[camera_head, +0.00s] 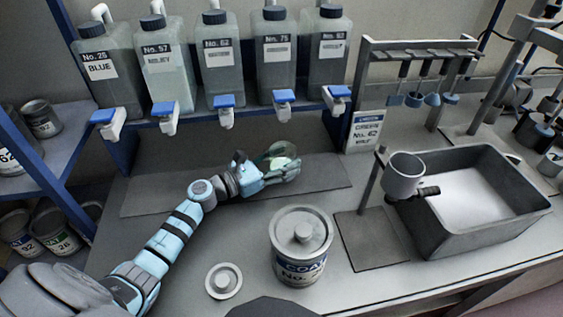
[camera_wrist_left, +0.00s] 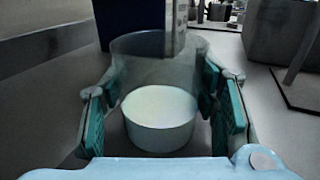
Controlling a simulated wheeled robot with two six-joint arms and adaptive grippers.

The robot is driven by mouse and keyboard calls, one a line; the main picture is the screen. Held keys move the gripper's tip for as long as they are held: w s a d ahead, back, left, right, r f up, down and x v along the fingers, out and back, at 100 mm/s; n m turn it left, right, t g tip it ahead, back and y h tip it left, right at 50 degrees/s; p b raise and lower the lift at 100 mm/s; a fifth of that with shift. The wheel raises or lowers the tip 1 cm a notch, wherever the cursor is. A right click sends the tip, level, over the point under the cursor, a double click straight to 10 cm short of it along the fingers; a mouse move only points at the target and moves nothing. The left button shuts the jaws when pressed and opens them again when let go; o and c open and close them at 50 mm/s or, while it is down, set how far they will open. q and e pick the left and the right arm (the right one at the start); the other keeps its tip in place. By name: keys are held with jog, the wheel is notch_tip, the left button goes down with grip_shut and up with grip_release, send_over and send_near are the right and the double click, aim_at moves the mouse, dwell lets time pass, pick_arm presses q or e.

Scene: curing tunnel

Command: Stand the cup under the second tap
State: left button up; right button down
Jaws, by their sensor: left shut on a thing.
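The cup (camera_head: 279,153) is clear and glassy, in front of the tap rack in the head view. In the left wrist view the cup (camera_wrist_left: 150,75) stands upright with a pale fill in its lower part. My left gripper (camera_head: 268,172) is shut around it, with a finger pad on each side. Five bottles with blue-handled taps stand in a row. The second tap from the left (camera_head: 165,116) is under the bottle (camera_head: 163,86) marked No. 57. The cup is to the right of that tap. My right gripper is not in view.
A dark strip (camera_head: 155,203) lies on the bench below the taps. A lidded coat can (camera_head: 300,262) and a loose lid (camera_head: 223,281) stand nearer.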

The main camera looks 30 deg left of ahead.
pick_arm(q)
jog(key=shift+w+f, duration=0.1)
jog(key=shift+f, duration=0.05)
jog(key=o, duration=1.3)
jog(key=shift+o, duration=0.2)
